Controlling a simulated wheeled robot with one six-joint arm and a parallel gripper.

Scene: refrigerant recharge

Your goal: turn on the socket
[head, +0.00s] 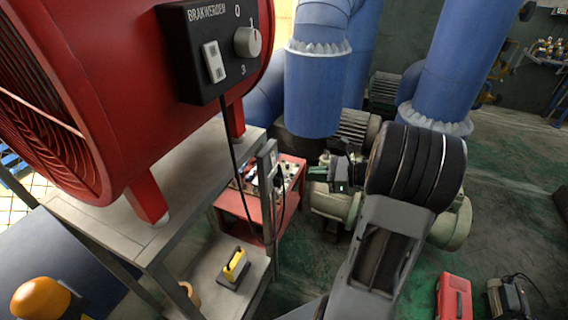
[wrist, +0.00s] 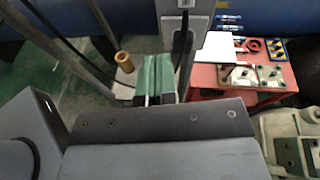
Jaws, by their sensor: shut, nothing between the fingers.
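A grey box, which looks like the socket (head: 268,162), sits on an upright post of the metal stand, in the middle of the head view. A black cable hangs beside it. In the wrist view a grey box on the post (wrist: 199,8) shows at the top edge, with a dark cable in front; no switch on it can be made out. My gripper (head: 332,170) is right of the box in the head view, apart from it. In the wrist view its green fingers (wrist: 155,78) are shut and empty, pointing below and left of the box.
A large red fan (head: 120,90) with a black control panel (head: 205,40) stands on the metal stand at left. A red cart (head: 290,208) with tools is behind the post. A yellow-handled item (head: 234,265) lies on the lower shelf. Green-grey machinery (head: 455,225) is at right.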

